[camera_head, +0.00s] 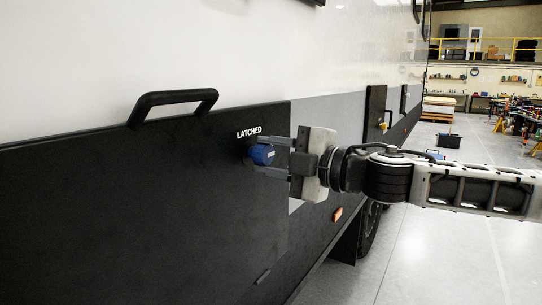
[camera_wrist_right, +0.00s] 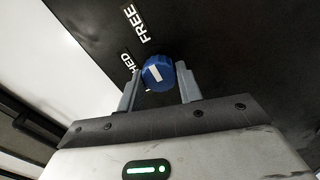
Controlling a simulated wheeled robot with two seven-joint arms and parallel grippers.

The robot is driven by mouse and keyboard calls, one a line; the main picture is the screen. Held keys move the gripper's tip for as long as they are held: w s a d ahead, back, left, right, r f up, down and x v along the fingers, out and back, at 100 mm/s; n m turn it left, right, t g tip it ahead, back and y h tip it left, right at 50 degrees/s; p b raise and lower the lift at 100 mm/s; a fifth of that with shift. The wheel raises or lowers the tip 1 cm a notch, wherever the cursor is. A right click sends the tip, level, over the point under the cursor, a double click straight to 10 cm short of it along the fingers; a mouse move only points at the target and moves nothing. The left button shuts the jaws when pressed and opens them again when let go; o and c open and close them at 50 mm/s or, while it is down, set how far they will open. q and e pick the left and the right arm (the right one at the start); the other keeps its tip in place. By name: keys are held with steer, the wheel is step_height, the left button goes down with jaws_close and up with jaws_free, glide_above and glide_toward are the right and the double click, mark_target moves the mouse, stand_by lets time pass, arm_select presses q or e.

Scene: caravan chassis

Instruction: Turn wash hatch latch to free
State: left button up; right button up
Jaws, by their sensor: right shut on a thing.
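The blue round latch knob (camera_head: 262,155) sits on the black hatch panel (camera_head: 190,185), just below the white word LATCHED (camera_head: 249,132). My right gripper (camera_head: 265,157) reaches in from the right and is shut on the knob, one finger above and one below. In the right wrist view the knob (camera_wrist_right: 158,73) is between the two grey fingers (camera_wrist_right: 158,90) and carries a short white mark. The word FREE (camera_wrist_right: 144,24) and the letters HED (camera_wrist_right: 130,56) show beside it. In the head view FREE is not visible. My left gripper is not in view.
A black handle (camera_head: 172,102) stands out from the panel at upper left. An orange side lamp (camera_head: 337,214) and a wheel (camera_head: 370,228) are lower right. Further along, a small open black door (camera_head: 375,115) sticks out.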

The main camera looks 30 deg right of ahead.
steer(key=o, duration=1)
steer(key=shift+s+d+f+b, duration=0.15)
steer(key=shift+s+b, duration=0.1)
steer(key=shift+b, duration=0.5)
steer(key=b, duration=0.1)
steer(key=s+b, duration=0.1)
steer(key=b, duration=0.1)
steer(key=shift+s+d+f, duration=0.25)
steer(key=shift+s+d, duration=0.1)
arm_select(q)
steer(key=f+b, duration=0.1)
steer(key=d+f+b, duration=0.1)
steer(key=b, duration=0.1)
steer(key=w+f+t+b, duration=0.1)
steer(key=b, duration=0.1)
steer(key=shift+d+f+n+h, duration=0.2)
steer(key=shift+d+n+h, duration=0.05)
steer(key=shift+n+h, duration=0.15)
arm_select(e)
steer(key=v, duration=1.3)
steer(key=shift+s+d+r, duration=0.1)
steer(key=shift+s+r, duration=0.2)
steer(key=shift+r, duration=0.1)
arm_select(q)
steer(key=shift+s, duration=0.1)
